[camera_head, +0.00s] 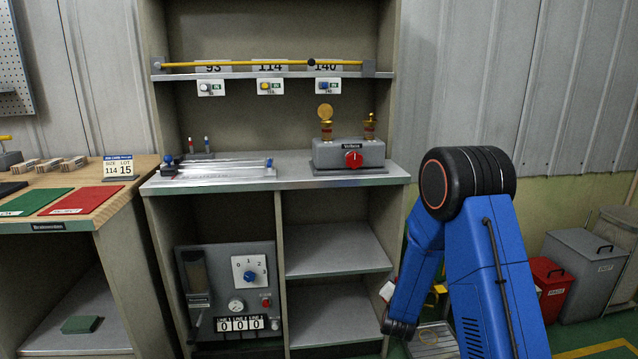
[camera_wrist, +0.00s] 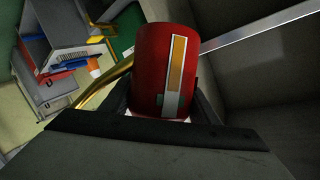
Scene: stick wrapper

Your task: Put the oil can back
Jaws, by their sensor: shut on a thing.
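The oil can (camera_wrist: 158,65) is a red rounded body with an orange and white strip on its side. A curved brass-coloured spout (camera_wrist: 104,84) reaches out to its left in the wrist view. My gripper (camera_wrist: 162,108) is shut on the can, with dark fingers on both sides of it. In the head view my blue arm comes down at the right of the cabinet. The gripper is not clearly visible there, and a small red and white patch by the cabinet edge is too small to identify.
The cabinet has bare lower shelves (camera_head: 333,254) and a worktop (camera_head: 290,181) with a grey valve box (camera_head: 349,154) and a rail fixture (camera_head: 220,169). A panel with dials (camera_head: 229,288) stands lower left. Red (camera_head: 551,284) and grey bins (camera_head: 584,270) stand at the right.

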